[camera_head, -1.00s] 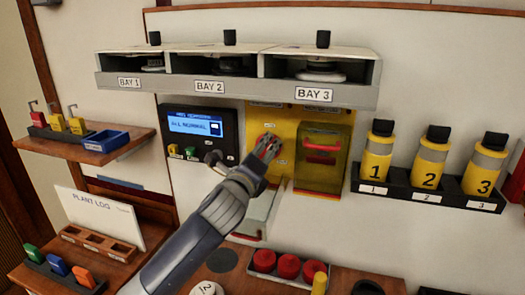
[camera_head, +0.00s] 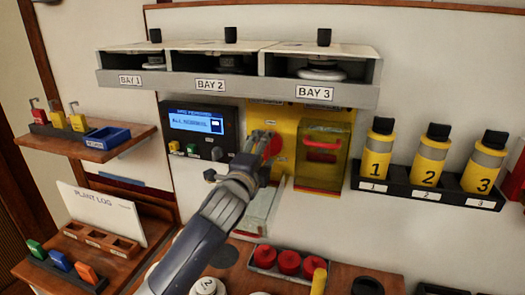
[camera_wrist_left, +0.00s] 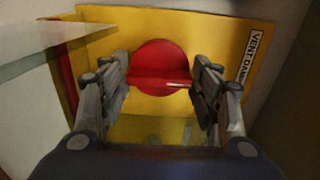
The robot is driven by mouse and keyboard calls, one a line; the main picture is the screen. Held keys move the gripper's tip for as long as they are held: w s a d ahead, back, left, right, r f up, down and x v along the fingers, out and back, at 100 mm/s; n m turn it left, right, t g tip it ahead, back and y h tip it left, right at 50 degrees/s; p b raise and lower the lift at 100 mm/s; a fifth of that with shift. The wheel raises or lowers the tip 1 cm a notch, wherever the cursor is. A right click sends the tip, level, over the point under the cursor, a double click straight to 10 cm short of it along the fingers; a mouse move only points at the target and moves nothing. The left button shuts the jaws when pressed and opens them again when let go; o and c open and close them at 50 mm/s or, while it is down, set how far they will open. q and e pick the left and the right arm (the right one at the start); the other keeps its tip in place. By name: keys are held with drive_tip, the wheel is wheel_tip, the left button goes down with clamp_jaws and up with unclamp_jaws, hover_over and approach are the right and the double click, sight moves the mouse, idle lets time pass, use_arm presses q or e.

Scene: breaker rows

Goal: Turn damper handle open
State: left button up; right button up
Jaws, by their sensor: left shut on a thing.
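The red damper handle (camera_head: 274,146) is a round red disc on the yellow panel (camera_head: 285,118), below the bays and left of the clear-covered box. In the left wrist view the handle (camera_wrist_left: 160,58) shows a raised red bar across the disc, with a "VENT DAM..." label to its right. My left gripper (camera_head: 264,144) is at the handle, covering part of it. In the wrist view my left gripper's fingers (camera_wrist_left: 162,80) stand on either side of the bar, shut on the handle. The exact finger contact is hard to see. My right gripper is not in view.
A yellow box with a clear cover (camera_head: 324,160) stands just right of the handle. A dark display panel (camera_head: 198,135) with knobs is to the left. The bay shelf (camera_head: 235,90) overhangs above. Red caps (camera_head: 289,262) sit in a tray below.

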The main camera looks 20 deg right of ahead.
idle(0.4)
use_arm(q)
drive_tip(key=o, duration=1.1)
drive_tip(key=shift+c, duration=0.2)
drive_tip(key=shift+v, duration=3.75)
